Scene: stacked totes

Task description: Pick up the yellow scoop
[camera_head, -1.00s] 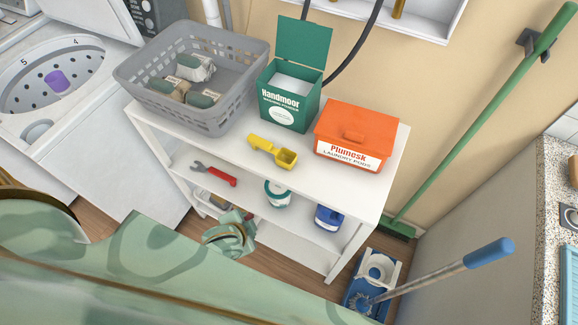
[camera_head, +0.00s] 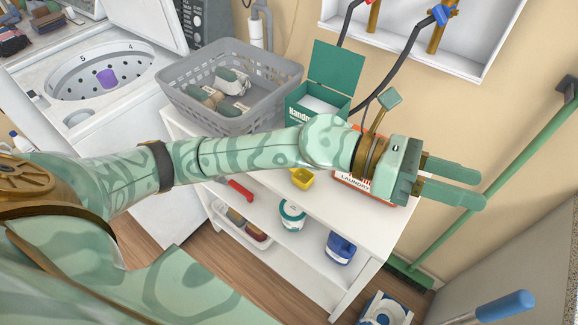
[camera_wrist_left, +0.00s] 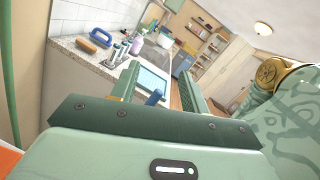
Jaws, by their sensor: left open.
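The yellow scoop (camera_head: 302,179) lies on the white shelf unit's top (camera_head: 340,204). Only its cup shows in the head view; my left forearm hides the handle. My left gripper (camera_head: 482,187) is open and empty. In the head view it reaches across the shelf top, with its fingers pointing right, past the orange laundry pods box (camera_head: 361,192). It is apart from the scoop. In the left wrist view the open fingers (camera_wrist_left: 162,84) point toward a counter, and the scoop is not in that view. My right gripper is not in view.
A grey basket (camera_head: 215,122) with several packets and a green open box (camera_head: 325,80) stand on the shelf top. Lower shelves hold a red-handled tool (camera_head: 240,190), a white tub (camera_head: 292,214) and a blue container (camera_head: 341,247). A green broom (camera_head: 500,180) leans at right.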

